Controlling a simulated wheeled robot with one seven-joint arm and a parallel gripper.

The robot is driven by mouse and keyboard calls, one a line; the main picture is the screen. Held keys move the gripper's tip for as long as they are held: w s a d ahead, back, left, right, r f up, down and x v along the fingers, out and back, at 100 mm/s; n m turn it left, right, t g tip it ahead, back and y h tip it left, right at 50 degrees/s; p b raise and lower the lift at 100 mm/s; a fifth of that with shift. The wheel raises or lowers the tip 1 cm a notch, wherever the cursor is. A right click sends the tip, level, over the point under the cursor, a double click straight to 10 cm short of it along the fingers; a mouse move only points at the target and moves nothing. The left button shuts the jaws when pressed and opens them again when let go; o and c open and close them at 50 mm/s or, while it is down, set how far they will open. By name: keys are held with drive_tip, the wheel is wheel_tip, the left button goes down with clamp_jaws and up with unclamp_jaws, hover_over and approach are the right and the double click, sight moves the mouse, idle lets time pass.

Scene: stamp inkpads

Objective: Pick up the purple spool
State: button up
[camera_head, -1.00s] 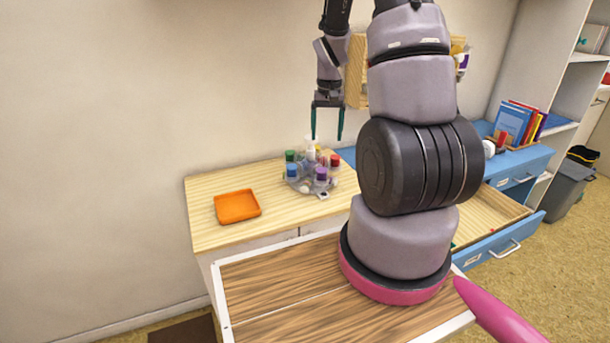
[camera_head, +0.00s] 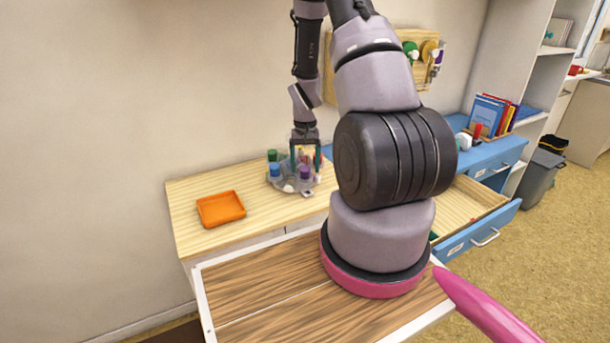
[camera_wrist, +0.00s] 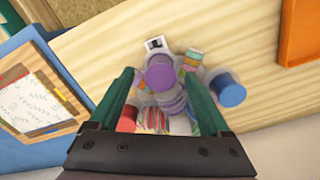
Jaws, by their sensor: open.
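The purple spool (camera_wrist: 160,76) stands in a clear carousel holder among other coloured spools. In the head view the purple spool (camera_head: 305,173) is at the front right of the holder (camera_head: 290,186). My gripper (camera_head: 305,166) is open and points down over the holder, close above or among the spools. In the wrist view the spool shows between and just beyond the two green fingertips (camera_wrist: 163,88), with no contact visible. A blue spool (camera_wrist: 227,89) lies right of the right finger and a red one (camera_wrist: 127,118) is near the left finger.
An orange tray (camera_head: 220,209) lies left of the holder on the light wooden tabletop (camera_head: 190,195). The wall is close behind the table. An open blue drawer (camera_head: 478,238) is at right.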

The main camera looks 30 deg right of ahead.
drive_tip(key=shift+f, duration=0.15)
clamp_jaws()
